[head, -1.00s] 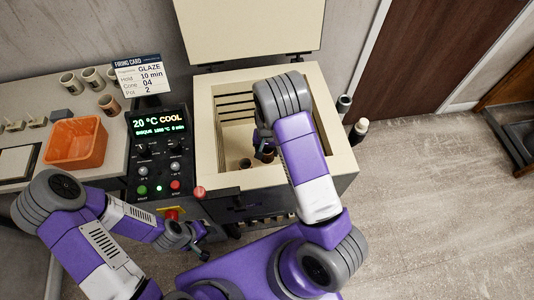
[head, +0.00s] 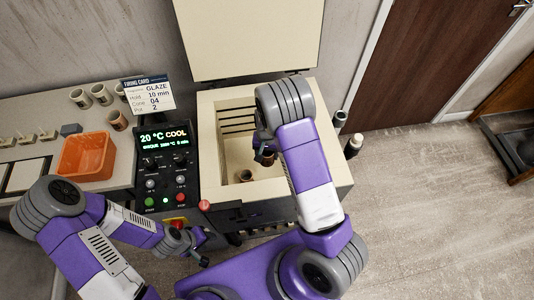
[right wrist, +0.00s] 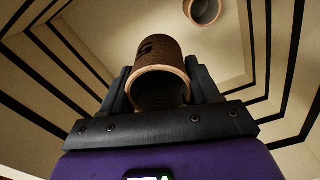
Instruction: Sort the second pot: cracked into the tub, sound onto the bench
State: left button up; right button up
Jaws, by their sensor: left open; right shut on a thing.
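My right gripper (right wrist: 160,92) is shut on a brown clay pot (right wrist: 158,62), with one finger on each side. The pot's open rim faces the wrist camera; its wall has a dark mark, and I cannot tell whether that is a crack. In the head view, the held pot (head: 267,160) shows partly below my right wrist, inside the open kiln (head: 212,180). A second pot (head: 245,176) stands on the kiln floor to its left. The orange tub (head: 86,150) sits on the bench (head: 122,150). My left gripper (head: 200,256) is open, empty, in front of the kiln.
Several pots (head: 101,95) stand at the back of the bench. The raised kiln lid (head: 250,40) is behind the opening. Kiln walls surround the held pot.

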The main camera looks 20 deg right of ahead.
notch_tip(320, 180, up, 15)
jog(key=p, duration=1.1)
jog(key=shift+f, duration=0.1)
dwell(0.6)
